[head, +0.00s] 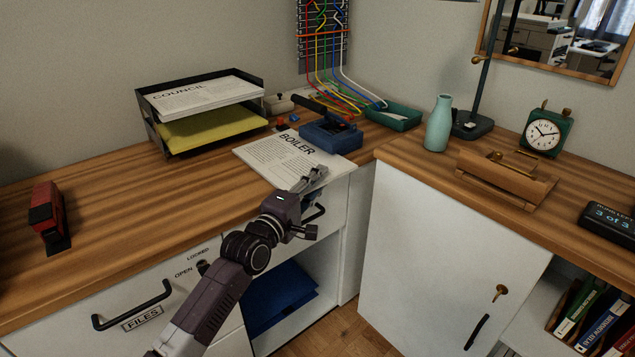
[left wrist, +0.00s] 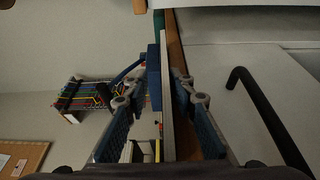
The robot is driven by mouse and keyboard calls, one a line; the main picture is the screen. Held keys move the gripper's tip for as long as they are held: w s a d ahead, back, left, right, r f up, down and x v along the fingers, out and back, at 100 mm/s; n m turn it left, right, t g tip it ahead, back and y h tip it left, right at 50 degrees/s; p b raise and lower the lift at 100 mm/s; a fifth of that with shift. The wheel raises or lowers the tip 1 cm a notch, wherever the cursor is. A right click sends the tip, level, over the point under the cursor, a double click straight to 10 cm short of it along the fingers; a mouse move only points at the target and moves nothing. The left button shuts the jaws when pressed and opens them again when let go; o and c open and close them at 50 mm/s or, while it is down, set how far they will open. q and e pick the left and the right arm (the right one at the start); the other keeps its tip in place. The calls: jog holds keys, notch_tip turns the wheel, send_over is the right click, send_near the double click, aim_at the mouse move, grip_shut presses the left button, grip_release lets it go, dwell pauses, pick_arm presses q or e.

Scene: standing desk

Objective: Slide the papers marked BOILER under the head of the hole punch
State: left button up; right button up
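The papers marked BOILER (head: 275,158) lie flat on the wooden desk by its front edge, near the inner corner. The blue hole punch (head: 331,138) stands just behind and to the right of them, with a dark lever; it also shows in the left wrist view (left wrist: 153,75). I cannot tell whether the papers touch it. My left gripper (head: 316,176) is at the papers' near right corner, at the desk edge. In the left wrist view its fingers (left wrist: 158,100) are apart, with the edge of the pale stack between them. My right gripper is out of view.
A black letter tray (head: 148,118) with COUNCIL papers and a yellow stack stands behind left. A red stapler (head: 47,215) lies far left. A green tray (head: 394,118), teal bottle (head: 438,125) and lamp (head: 473,128) stand right of the punch. The left desk top is mostly clear.

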pick_arm(q)
jog(key=shift+w+a+f, duration=0.1)
jog(key=shift+a+f, duration=0.05)
jog(key=shift+f, duration=0.2)
jog(key=shift+s+a, duration=0.25)
jog(key=shift+s, duration=0.1)
jog(key=v, duration=1.1)
jog(key=shift+r, duration=0.15)
jog(key=shift+s+d, duration=0.1)
jog(key=shift+d, duration=0.05)
